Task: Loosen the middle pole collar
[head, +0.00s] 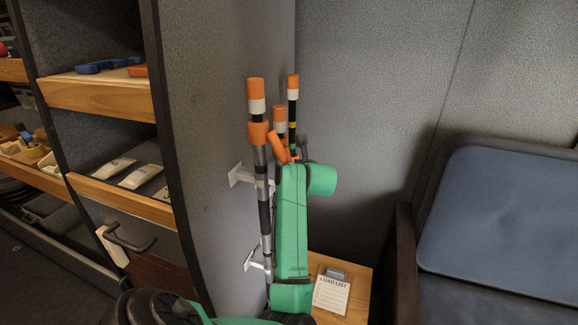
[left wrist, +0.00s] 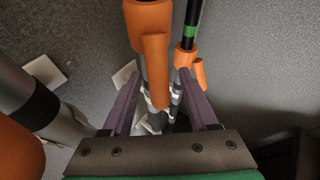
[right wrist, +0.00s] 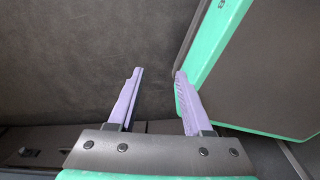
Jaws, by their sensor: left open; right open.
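Three upright poles with orange and white tops stand against the grey wall: the left pole (head: 257,92), the middle pole (head: 279,113) and the right pole (head: 292,84). The middle pole's orange collar (head: 278,146) slants out beside my green left arm, which hides the lower pole. In the left wrist view this collar (left wrist: 153,45) has a long orange lever and sits between the fingers of my open left gripper (left wrist: 158,80), with gaps on both sides. The right pole's orange collar (left wrist: 187,57) is just beyond. My right gripper (right wrist: 159,73) is open and empty, away from the poles.
The left pole's collar (head: 258,133) is close beside. White wall brackets (head: 241,176) hold the poles. A wooden ledge with a load list card (head: 332,294) is below right. A shelf unit (head: 110,97) stands left and a blue seat (head: 510,215) right.

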